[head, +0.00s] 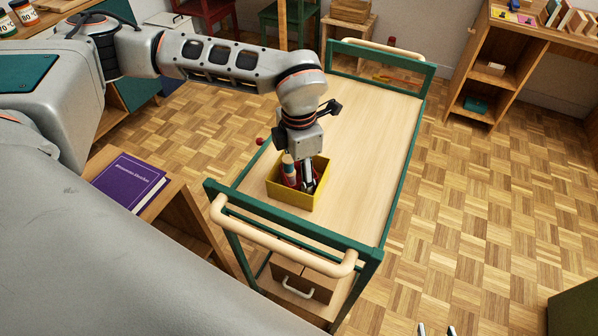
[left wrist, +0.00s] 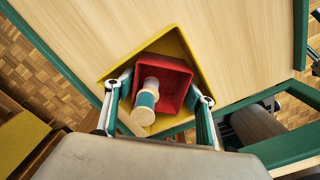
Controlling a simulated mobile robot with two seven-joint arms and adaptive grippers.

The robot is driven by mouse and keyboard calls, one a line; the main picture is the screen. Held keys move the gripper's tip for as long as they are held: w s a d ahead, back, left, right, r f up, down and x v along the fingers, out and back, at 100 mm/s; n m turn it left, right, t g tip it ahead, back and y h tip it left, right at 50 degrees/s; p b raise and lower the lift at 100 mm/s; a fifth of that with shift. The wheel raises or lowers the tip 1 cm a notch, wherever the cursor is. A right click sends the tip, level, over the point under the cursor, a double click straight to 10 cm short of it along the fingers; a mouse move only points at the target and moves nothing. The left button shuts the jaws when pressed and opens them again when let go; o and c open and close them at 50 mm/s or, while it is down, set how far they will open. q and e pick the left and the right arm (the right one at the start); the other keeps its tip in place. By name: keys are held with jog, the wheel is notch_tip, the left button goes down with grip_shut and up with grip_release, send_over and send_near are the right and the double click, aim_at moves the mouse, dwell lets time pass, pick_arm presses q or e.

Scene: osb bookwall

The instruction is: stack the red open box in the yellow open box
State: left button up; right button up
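The yellow open box (head: 313,201) stands on the cart's wooden top, and it also shows in the left wrist view (left wrist: 111,76). The red open box (left wrist: 172,68) is within the yellow box's outline, turned at an angle to its walls. My left gripper (head: 300,183) points down into the yellow box. Its fingers (left wrist: 161,84) press close to opposite sides of the red box. Whether the red box rests on the yellow floor is hidden. My right gripper (head: 436,331) shows only spread fingertips.
The cart (head: 362,150) has green rails and cream handles (head: 280,243) at both ends. Its top is bare beyond and right of the yellow box. A purple book (head: 129,184) lies on a wooden unit at the left. A shelf (head: 490,70) stands at the right.

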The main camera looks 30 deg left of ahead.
pick_arm(q)
jog(key=shift+o, duration=0.3)
notch_tip(320, 180, up, 13)
jog(key=p, duration=0.1)
dwell(0.4)
jog(key=shift+f, duration=0.15)
dwell(0.3)
